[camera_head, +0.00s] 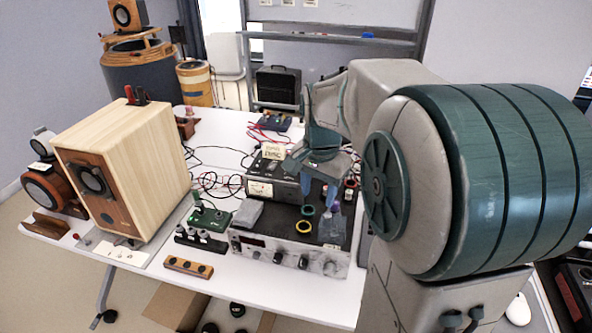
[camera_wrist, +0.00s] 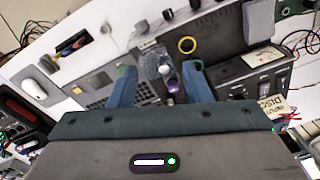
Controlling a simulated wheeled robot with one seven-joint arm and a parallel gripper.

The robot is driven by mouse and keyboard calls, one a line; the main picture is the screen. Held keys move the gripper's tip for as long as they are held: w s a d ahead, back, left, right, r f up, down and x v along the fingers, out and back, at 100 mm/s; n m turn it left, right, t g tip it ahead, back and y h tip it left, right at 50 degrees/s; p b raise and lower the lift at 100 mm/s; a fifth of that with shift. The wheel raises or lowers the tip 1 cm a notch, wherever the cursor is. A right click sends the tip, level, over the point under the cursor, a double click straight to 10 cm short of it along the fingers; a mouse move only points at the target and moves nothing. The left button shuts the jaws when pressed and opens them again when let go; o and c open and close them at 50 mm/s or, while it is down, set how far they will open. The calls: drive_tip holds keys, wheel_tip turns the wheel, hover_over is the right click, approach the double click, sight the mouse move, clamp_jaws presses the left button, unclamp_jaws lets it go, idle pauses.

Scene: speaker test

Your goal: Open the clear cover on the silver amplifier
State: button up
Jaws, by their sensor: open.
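The silver amplifier (camera_head: 285,255) sits near the table's front edge, with knobs on its silver front and a dark top. A small clear cover (camera_head: 332,229) shows at the right part of its top; it also shows in the wrist view (camera_wrist: 153,66), between my fingertips in the picture. I cannot tell whether it is raised or flat. My gripper (camera_head: 319,194) points down over the amplifier top, behind the cover in the head view. Its two blue fingers are apart, with nothing held between them. In the wrist view, the fingers (camera_wrist: 161,76) lie either side of the cover.
A black meter unit (camera_head: 262,188) with a card stands behind. A wooden speaker (camera_head: 135,170) stands at left. Loose cables cross the white table (camera_head: 225,125).

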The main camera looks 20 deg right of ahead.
sight(328, 214)
drive_tip(key=w+d+m+g+p, duration=0.1)
drive_tip(key=w+d+m+p, duration=0.1)
drive_tip(key=w+d+m, duration=0.35)
drive_tip(key=shift+n, duration=0.25)
wheel_tip(328, 214, down, 13)
drive_tip(key=shift+d+r+p, duration=0.15)
drive_tip(key=shift+p, duration=0.4)
clamp_jaws()
